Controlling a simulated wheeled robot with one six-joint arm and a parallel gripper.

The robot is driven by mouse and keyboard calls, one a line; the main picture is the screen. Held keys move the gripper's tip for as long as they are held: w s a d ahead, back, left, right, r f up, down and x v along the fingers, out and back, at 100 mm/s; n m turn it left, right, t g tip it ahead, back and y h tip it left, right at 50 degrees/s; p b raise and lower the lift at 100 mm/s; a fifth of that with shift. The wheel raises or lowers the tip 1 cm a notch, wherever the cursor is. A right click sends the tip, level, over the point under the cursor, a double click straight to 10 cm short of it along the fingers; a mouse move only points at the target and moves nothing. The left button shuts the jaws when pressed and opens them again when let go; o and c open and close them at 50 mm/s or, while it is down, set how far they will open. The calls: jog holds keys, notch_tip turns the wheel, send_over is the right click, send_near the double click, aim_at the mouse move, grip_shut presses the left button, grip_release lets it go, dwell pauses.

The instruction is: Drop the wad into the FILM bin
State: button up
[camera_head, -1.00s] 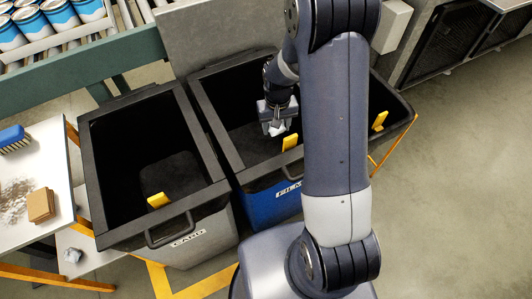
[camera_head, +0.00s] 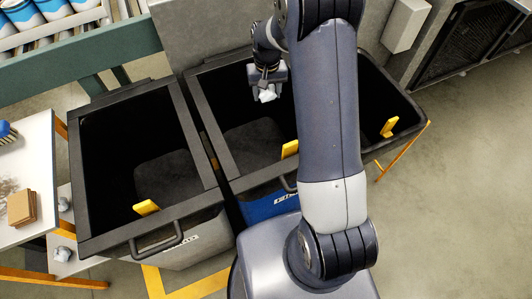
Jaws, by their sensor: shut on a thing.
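My gripper (camera_head: 267,88) is shut on a crumpled white wad (camera_head: 267,95). It holds the wad over the far part of the open blue-fronted FILM bin (camera_head: 268,207), inside the outline of its rim as seen from above. I cannot tell its exact height over the rim. My arm hides the right part of this bin and most of its label. The bin's inside is dark, with a greyish floor.
A grey bin (camera_head: 188,241) with a black rim stands to the left. Another dark bin (camera_head: 402,112) stands to the right, partly behind my arm. A white table (camera_head: 32,160) with brown blocks (camera_head: 21,207) is at the far left. Open floor lies at the right.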

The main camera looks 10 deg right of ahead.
notch_tip(320, 180, down, 5)
jog(key=b, duration=0.3)
jog(key=o, duration=1)
notch_tip(320, 180, up, 11)
jog(key=shift+f, duration=0.1)
